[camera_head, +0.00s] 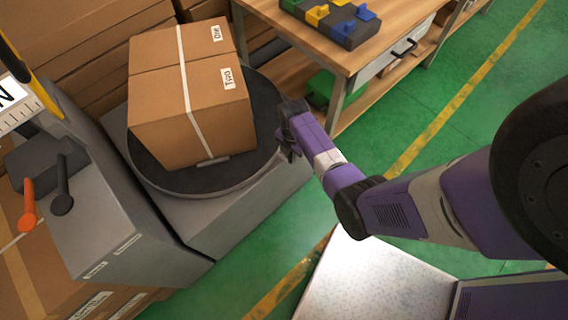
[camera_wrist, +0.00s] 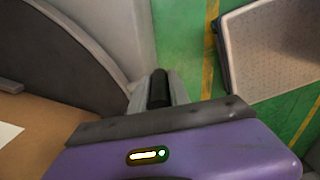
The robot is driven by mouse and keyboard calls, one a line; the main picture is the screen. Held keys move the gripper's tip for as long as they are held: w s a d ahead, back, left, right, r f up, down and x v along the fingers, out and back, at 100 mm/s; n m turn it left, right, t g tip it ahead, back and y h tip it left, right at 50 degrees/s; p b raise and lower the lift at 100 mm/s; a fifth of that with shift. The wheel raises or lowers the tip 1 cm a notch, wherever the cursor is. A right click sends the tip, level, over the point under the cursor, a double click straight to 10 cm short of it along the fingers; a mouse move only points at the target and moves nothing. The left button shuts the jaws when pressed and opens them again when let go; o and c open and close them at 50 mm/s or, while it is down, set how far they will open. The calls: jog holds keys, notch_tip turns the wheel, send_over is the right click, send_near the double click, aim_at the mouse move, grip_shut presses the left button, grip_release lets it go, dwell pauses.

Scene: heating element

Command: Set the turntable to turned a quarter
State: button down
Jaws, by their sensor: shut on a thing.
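The turntable (camera_head: 263,130) is a dark round disc on a grey base. A cardboard box (camera_head: 190,95) labelled "One" and "Two" sits on it.
A grey control box with an orange lever (camera_head: 28,205) and a dark lever (camera_head: 62,190) stands at left. Stacked cartons (camera_head: 70,40) are at upper left. Green floor (camera_head: 440,110) is open at right.

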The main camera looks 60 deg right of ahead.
jog(key=shift+n, duration=0.5)
jog(key=d+b, duration=0.1)
jog(key=d, duration=0.2)
jog(key=d+b, duration=0.1)
jog(key=d, duration=0.1)
jog(key=w+d+b, duration=0.1)
jog(key=d+b, duration=0.1)
jog(key=d, duration=0.1)
jog(key=shift+d+f, duration=0.2)
jog(key=shift+d, duration=0.1)
jog(key=w+d+b, duration=0.1)
jog(key=d+b, duration=0.1)
jog(key=w+d+b, duration=0.1)
jog(key=d+b, duration=0.1)
jog(key=d, duration=0.1)
jog(key=d+b, duration=0.1)
jog(key=d, duration=0.2)
jog(key=shift+w+r+b, duration=0.1)
jog(key=shift+w+b, duration=0.3)
jog(key=shift+w+d+r+b, duration=0.1)
jog(key=shift+w+d+b, duration=0.3)
jog(key=shift+d, duration=0.2)
jog(key=shift+r, duration=0.1)
jog(key=shift+w+d, duration=0.1)
jog(key=c, duration=1.3)
grip_release()
jog(key=shift+o, duration=0.3)
